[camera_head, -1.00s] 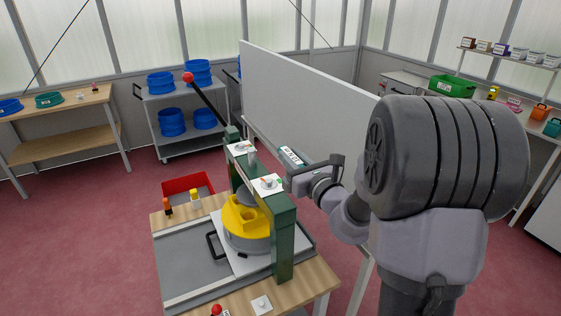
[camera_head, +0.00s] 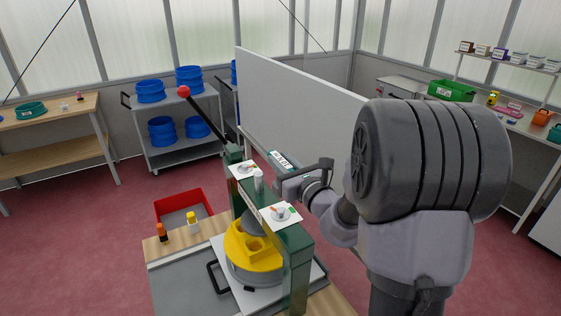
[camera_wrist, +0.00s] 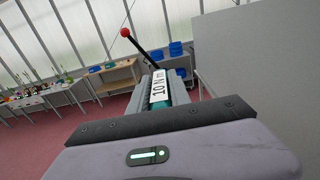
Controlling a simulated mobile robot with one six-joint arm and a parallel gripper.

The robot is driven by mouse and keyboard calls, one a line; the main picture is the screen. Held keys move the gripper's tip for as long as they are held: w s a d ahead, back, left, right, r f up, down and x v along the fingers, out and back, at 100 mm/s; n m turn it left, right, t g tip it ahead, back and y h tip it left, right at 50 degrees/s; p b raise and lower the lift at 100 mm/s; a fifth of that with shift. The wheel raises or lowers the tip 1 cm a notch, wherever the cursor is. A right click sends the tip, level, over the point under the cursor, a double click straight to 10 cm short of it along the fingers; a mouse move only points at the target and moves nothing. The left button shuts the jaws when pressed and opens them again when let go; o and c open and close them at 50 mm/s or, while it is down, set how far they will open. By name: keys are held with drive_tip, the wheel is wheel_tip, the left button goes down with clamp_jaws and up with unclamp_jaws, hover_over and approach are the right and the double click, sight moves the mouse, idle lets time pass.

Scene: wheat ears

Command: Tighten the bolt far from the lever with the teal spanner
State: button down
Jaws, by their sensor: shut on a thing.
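My gripper (camera_head: 290,176) is shut on the teal spanner (camera_head: 281,160), which has a white label. The label reads "10 N m" in the wrist view, where the spanner (camera_wrist: 159,88) lies between the fingers. The green press frame (camera_head: 270,207) carries two bolts on white plates. The bolt near the lever (camera_head: 243,168) is at the far end. The bolt far from the lever (camera_head: 281,212) is at the near end. The black lever with a red knob (camera_head: 184,91) rises behind. My gripper and the spanner are beside the beam on its right, apart from the far bolt in the picture.
A red bin (camera_head: 181,204) stands at the left, with two small bottles nearby. A white panel (camera_head: 295,100) stands behind my arm. A grey trolley (camera_head: 182,149) holds blue tubs.

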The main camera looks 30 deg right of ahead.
drive_tip(key=shift+w+f+b, duration=0.25)
drive_tip(key=shift+f+b, duration=0.3)
drive_tip(key=shift+f, duration=0.2)
wheel_tip(320, 180, down, 4)
drive_tip(key=b, duration=0.4)
drive_tip(key=shift+s+f, duration=0.1)
drive_tip(key=shift+f, duration=0.1)
drive_tip(key=shift+f, duration=0.2)
drive_tip(key=shift+f+b, duration=1)
drive_tip(key=shift+b, duration=0.15)
